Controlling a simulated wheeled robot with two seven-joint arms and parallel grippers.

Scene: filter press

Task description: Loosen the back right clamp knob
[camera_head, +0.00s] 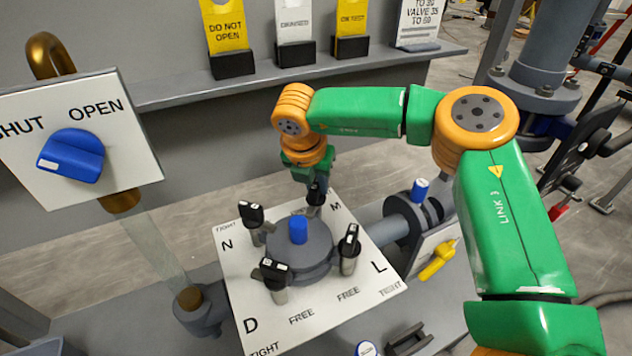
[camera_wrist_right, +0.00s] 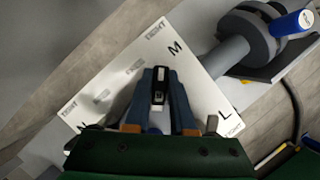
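The back right clamp knob (camera_head: 316,194), black with a white mark, stands by the letter M on the white plate (camera_head: 226,262). My right gripper (camera_head: 314,182) reaches down onto it from above. In the right wrist view the knob (camera_wrist_right: 160,88) sits between the two blue-grey fingers (camera_wrist_right: 160,92), with no clear gap on either side; the gripper looks shut on it. The knob's long bar lies along the fingers. TIGHT (camera_wrist_right: 155,29) is printed beyond M. A grey round lid (camera_head: 300,255) with a blue cap is in the plate's middle. My left gripper is not in view.
Other black clamp knobs stand at N (camera_head: 251,214), D (camera_head: 274,271) and L (camera_head: 350,240), close around the lid. A SHUT/OPEN valve sign (camera_head: 110,160) stands at left.

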